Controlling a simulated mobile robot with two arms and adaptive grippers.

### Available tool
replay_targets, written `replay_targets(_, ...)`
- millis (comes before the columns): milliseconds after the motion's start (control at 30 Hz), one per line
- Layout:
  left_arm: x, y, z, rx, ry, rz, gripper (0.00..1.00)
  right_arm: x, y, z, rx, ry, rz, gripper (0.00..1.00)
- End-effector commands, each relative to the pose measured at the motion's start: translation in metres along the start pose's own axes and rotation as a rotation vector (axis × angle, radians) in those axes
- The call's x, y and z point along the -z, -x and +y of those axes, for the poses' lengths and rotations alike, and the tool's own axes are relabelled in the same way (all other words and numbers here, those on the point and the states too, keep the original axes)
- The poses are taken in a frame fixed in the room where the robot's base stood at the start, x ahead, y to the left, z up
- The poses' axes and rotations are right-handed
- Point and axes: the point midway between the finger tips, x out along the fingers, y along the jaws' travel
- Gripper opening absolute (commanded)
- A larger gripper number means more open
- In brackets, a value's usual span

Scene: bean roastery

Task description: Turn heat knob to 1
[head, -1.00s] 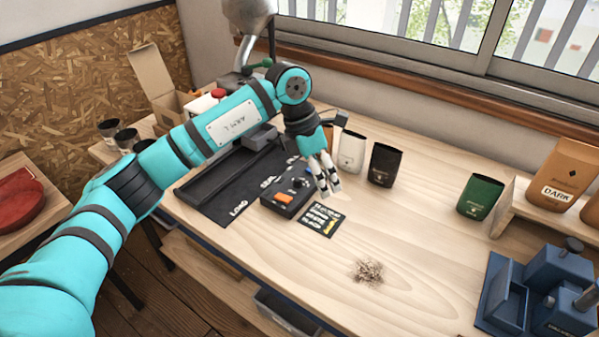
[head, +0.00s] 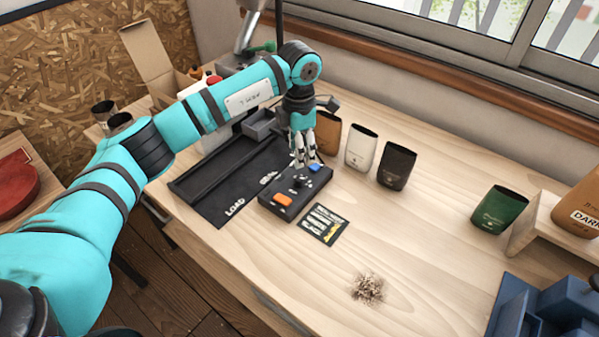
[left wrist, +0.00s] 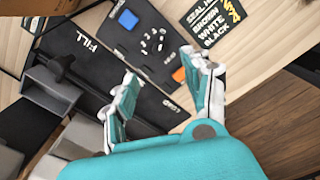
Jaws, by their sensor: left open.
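The black control box (head: 283,209) sits on the wooden table, with an orange button (head: 282,201), a blue button (head: 314,168) and a small dark knob (head: 300,181) between them. The box also shows in the left wrist view (left wrist: 120,38), with white marks around the knob area; the knob's setting is too small to read. My left gripper (head: 306,163) is open and empty, pointing down above the back of the box. In the left wrist view its spread fingers (left wrist: 160,66) frame part of the box. I cannot tell whether a fingertip touches it. My right gripper is not in view.
A printed card (head: 324,225) lies in front of the box. A black mat (head: 215,204) marked LOAD lies to its left. Brown, white (head: 361,147) and black (head: 396,167) bags stand behind right. Chaff (head: 367,288) lies on the clear front area; a green bag (head: 498,209) stands right.

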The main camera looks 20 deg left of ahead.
Motion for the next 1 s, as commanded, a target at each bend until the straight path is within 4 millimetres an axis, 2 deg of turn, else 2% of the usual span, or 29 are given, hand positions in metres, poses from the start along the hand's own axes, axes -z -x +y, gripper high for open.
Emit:
replay_targets(133, 0.0, -0.032, -0.001, 0.003, 0.001, 0.003, 0.5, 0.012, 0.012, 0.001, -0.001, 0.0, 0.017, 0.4)
replay_targets(300, 0.0, -0.066, -0.001, 0.003, 0.0, 0.002, 0.5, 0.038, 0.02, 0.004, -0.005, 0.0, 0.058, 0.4)
replay_targets(500, 0.0, -0.093, -0.001, 0.001, -0.001, 0.0, 0.5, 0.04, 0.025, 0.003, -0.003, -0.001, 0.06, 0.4)
replay_targets(667, -0.001, -0.101, 0.0, 0.0, -0.001, -0.002, 0.5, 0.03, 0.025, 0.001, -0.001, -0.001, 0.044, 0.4)
replay_targets(900, -0.001, -0.102, 0.0, -0.001, -0.001, -0.001, 0.5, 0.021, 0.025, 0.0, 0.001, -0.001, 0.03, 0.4)
replay_targets(1000, 0.0, -0.102, 0.0, -0.001, -0.001, -0.001, 0.38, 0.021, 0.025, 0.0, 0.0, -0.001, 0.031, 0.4)
